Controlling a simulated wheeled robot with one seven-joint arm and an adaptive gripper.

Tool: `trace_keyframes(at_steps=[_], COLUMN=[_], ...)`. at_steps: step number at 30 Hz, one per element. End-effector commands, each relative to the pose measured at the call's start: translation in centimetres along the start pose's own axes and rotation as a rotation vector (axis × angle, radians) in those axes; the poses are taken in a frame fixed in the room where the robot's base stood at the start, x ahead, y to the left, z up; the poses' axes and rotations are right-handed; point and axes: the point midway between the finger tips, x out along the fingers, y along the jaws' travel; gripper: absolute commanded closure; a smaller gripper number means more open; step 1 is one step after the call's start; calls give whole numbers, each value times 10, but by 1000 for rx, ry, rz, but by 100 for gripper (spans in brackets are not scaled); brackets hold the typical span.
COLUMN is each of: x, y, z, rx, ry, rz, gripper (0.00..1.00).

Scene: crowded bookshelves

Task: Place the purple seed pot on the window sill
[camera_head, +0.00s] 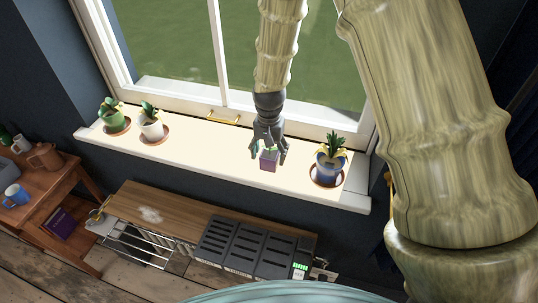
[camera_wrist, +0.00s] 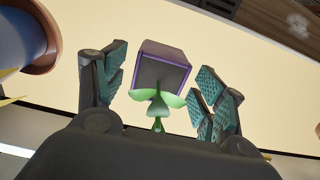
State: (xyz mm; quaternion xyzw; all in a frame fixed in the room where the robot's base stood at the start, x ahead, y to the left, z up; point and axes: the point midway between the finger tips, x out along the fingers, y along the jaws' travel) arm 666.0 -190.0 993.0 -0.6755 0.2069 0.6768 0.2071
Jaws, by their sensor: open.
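The purple seed pot (camera_head: 268,163) is a small square pot with a green seedling. It is at the window sill (camera_head: 230,158), between the white potted plant and the blue potted plant. In the wrist view the pot (camera_wrist: 163,66) lies between my fingers, with gaps on both sides, and its seedling points toward my palm. My gripper (camera_head: 269,148) is open around the plant from above and shows in the wrist view too (camera_wrist: 160,95). The pale sill (camera_wrist: 120,20) fills the background there. Whether the pot's base touches the sill is hard to tell.
A blue pot (camera_head: 328,167) stands on a saucer right of my gripper. White (camera_head: 152,130) and green (camera_head: 115,122) pots stand on the left. A gold window handle (camera_head: 222,117) is behind. Below are a wooden bench (camera_head: 155,213) and a dark slatted unit (camera_head: 250,246).

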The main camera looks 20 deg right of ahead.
Motion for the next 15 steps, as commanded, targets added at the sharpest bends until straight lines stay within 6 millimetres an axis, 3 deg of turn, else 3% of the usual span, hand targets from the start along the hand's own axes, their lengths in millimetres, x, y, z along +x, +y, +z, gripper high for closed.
trace_keyframes(at_steps=[15], x=[-60], y=[0], z=[-1], rx=[0], ry=[4], rz=[-2], gripper=[30])
